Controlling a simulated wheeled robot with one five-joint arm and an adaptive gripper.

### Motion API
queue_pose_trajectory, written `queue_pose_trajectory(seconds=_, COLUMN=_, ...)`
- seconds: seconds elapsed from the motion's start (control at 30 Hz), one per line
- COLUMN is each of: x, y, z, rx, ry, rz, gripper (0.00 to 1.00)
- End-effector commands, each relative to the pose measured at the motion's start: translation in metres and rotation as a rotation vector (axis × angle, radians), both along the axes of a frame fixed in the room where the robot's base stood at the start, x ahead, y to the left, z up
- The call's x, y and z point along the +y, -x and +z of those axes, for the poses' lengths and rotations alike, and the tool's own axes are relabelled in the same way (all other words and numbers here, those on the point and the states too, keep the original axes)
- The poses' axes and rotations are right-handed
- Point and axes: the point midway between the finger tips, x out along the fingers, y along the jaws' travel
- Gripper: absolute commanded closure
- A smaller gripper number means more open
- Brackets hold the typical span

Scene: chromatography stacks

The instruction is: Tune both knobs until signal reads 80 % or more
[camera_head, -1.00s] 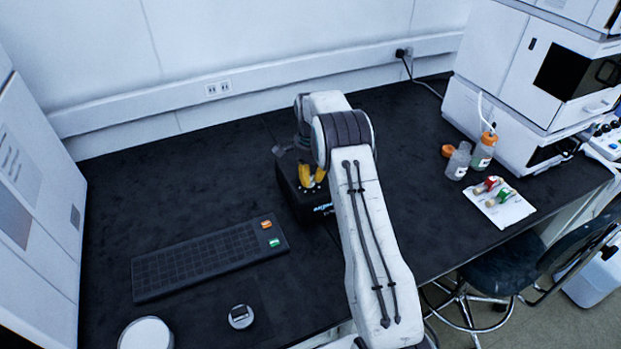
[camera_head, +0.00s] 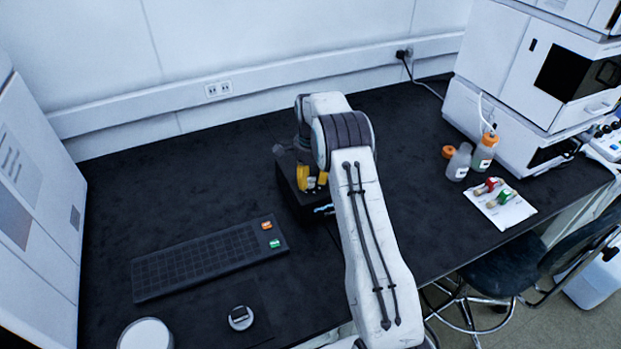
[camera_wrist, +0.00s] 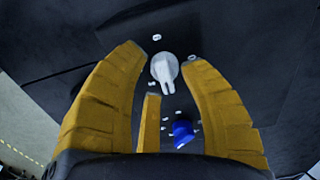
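A black box (camera_head: 288,186) stands on the bench, partly hidden behind my arm. In the wrist view, a white knob (camera_wrist: 165,70) with a pointer toward the bottom of the picture sits on its dark panel, with small white marks around it. A blue knob (camera_wrist: 183,131) sits below it, nearer the gripper's base. My gripper (camera_wrist: 159,62) has its yellow fingers spread on either side of the white knob, with gaps showing. In the head view, the yellow fingers (camera_head: 302,178) are over the box. No signal reading can be made out.
A black keyboard (camera_head: 208,262) lies left of the box. At right stand bottles (camera_head: 459,163), a white tray (camera_head: 512,213) with small vials, and white stacked instruments (camera_head: 520,60). A white round object (camera_head: 146,334) is at the front left. Bare bench lies between box and bottles.

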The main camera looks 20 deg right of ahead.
Motion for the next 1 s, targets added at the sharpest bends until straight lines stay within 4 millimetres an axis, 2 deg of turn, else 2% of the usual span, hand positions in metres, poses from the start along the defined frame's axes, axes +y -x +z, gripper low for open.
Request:
queue_pose_trajectory(seconds=0.3, x=0.0, y=-0.001, z=0.001, rx=-0.002, ry=0.0, rz=0.0, gripper=0.55)
queue_pose_trajectory(seconds=0.47, x=0.0, y=-0.001, z=0.012, rx=-0.004, ry=0.001, rz=0.0, gripper=0.55)
queue_pose_trajectory(seconds=1.0, x=0.0, y=-0.001, z=0.096, rx=-0.004, ry=0.001, rz=0.0, gripper=0.55)
